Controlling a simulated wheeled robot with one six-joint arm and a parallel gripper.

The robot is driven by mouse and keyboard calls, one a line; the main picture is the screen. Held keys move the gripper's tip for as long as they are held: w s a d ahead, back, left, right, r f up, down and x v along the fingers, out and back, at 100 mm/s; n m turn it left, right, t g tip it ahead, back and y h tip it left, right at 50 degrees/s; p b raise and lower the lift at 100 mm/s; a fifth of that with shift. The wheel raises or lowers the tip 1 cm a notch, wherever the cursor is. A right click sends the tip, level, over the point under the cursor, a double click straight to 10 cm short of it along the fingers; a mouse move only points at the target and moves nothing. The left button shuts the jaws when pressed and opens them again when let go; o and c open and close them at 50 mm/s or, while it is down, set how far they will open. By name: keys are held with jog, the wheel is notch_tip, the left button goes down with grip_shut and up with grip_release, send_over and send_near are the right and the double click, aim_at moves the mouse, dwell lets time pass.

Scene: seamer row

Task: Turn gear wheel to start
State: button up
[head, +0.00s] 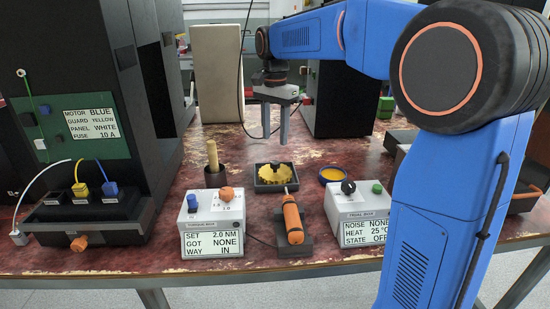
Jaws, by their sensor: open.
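The yellow gear wheel (273,174) lies in a dark square tray (257,186) in the middle of the bench, with a dark knob or hub at its centre. My gripper (275,138) points down above the bench, behind the gear wheel in the picture. Its two fingers are apart and nothing shows between them. It does not appear to touch the gear wheel. The trial box (358,207) stands to the right, with a black knob and a green button; its label reads noise none, heat 25 °C, state off.
A torque box (211,223) reads set 2.0 NM, got none, way in. A dark pot with a wooden handle (214,172) and a yellow-filled blue dish (332,175) flank the tray. A dark cabinet (75,60) blocks the left.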

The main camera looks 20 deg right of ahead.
aim_at(275, 162)
notch_tip(275, 162, down, 9)
jog(key=shift+r, duration=0.1)
dwell(0.3)
jog(key=c, duration=1)
